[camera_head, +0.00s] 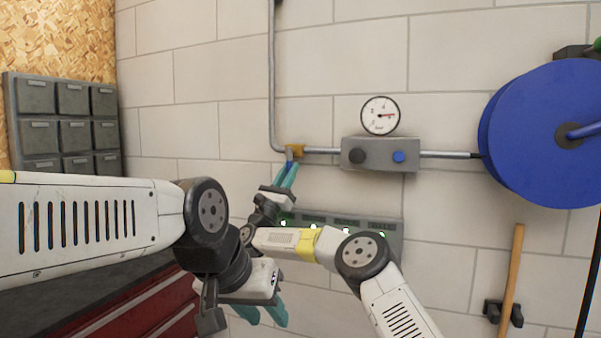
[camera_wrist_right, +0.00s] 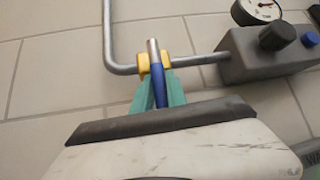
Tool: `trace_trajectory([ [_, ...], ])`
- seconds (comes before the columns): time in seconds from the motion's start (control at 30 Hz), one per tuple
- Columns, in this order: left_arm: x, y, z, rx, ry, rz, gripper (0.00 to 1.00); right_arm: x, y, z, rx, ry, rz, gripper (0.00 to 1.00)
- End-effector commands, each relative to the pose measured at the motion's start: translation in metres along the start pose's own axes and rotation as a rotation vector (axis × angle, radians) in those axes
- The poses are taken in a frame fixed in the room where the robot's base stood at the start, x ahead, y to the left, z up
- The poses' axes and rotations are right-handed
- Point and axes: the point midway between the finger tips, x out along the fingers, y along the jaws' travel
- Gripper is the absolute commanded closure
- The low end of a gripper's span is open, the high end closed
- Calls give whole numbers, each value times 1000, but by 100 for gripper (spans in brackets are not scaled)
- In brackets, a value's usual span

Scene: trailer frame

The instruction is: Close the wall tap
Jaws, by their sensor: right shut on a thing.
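The wall tap has a yellow body (camera_wrist_right: 153,63) on the grey pipe and a blue lever (camera_wrist_right: 159,90). The lever points down, across the horizontal pipe, with a short metal stub (camera_wrist_right: 153,46) above the body. In the head view the yellow body (camera_head: 294,151) sits just right of the pipe's bend. My right gripper (camera_wrist_right: 158,92) has its teal fingers on both sides of the blue lever, shut on it; it also shows in the head view (camera_head: 287,176). My left gripper (camera_head: 264,313) is low in the head view, empty, its teal fingers apart.
A grey box (camera_head: 380,155) with two knobs sits on the pipe right of the tap, below a round gauge (camera_head: 380,115). A blue hose reel (camera_head: 545,130) is at right. A panel with green lights (camera_head: 350,230) lies behind my right arm. Grey drawers (camera_head: 72,130) hang at left.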

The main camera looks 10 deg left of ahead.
Motion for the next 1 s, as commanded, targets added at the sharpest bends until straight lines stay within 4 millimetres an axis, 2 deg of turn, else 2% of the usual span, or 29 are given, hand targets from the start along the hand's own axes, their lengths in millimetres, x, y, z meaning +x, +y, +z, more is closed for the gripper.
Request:
trace_trajectory([
  [0.03, 0, 0, 0, 0, 0, 0, 64, 0, 1, 1, 3, 1, 3, 78],
  [0.13, 0, 0, 0, 0, 0, 0, 64, 0, 1, 1, 3, 0, 3, 61],
  [0.47, 0, 0, 0, 0, 0, 0, 64, -2, 1, 1, 1, 0, 2, 61],
  [0.57, 0, 0, 0, 0, 0, 0, 64, -10, 1, 0, 1, 0, 4, 61],
  [0.8, 0, 0, 0, 0, 0, 0, 64, -52, 2, 1, 3, 0, 5, 61],
  [1.0, 0, 0, 0, 0, 0, 0, 64, -74, 1, 1, 2, 0, 4, 61],
])
